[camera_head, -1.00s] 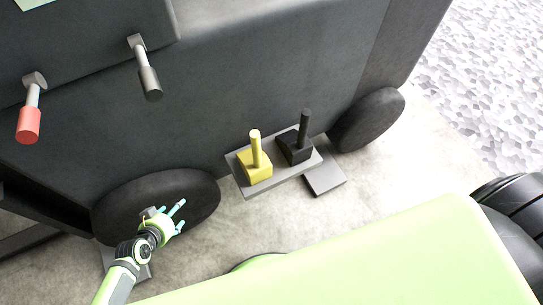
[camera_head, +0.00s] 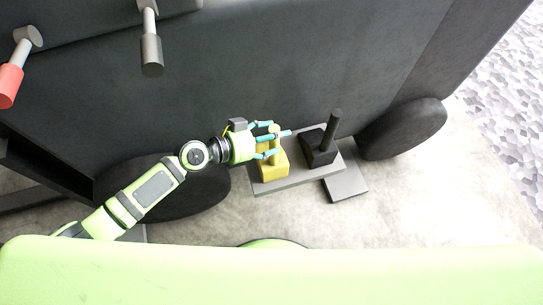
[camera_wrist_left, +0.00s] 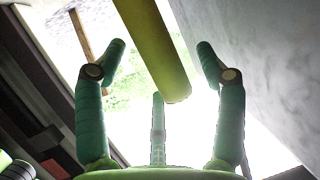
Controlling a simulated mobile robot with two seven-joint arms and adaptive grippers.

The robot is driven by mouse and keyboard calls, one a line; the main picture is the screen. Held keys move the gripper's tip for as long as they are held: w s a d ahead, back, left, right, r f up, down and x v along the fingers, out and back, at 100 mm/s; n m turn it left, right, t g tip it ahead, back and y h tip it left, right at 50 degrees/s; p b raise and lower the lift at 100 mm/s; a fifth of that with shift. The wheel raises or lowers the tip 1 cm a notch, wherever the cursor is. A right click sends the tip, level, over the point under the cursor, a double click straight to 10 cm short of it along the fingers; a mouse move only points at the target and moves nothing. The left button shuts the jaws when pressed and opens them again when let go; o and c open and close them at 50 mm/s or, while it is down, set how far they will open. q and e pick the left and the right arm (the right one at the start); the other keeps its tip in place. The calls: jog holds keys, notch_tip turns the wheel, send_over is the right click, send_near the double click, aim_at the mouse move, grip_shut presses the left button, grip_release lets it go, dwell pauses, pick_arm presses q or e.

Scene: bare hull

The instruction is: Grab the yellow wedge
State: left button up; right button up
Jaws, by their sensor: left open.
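The yellow wedge (camera_head: 272,168) sits on a grey plate (camera_head: 301,178) beside the dark hull, with its yellow post upright. My left gripper (camera_head: 272,141) is at the post, its teal fingers spread on either side of it. In the left wrist view the yellow post (camera_wrist_left: 153,48) comes down from the top between the open fingers (camera_wrist_left: 160,72) of my left gripper. I see gaps between the post and the side fingers there. The gripper hides part of the post in the head view. My right gripper is not in view.
A black wedge with a post (camera_head: 321,147) stands on the same plate, just right of the yellow one. A grey block (camera_head: 346,184) lies on the floor at the right. Large dark wheels (camera_head: 402,129) flank the plate. Red (camera_head: 10,86) and grey (camera_head: 152,55) handles stick out of the hull.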

pick_arm(q)
jog(key=shift+w+d+f, duration=0.25)
jog(key=shift+d, duration=0.25)
grip_shut()
jog(key=shift+w+r, duration=0.1)
jog(key=shift+r, duration=0.1)
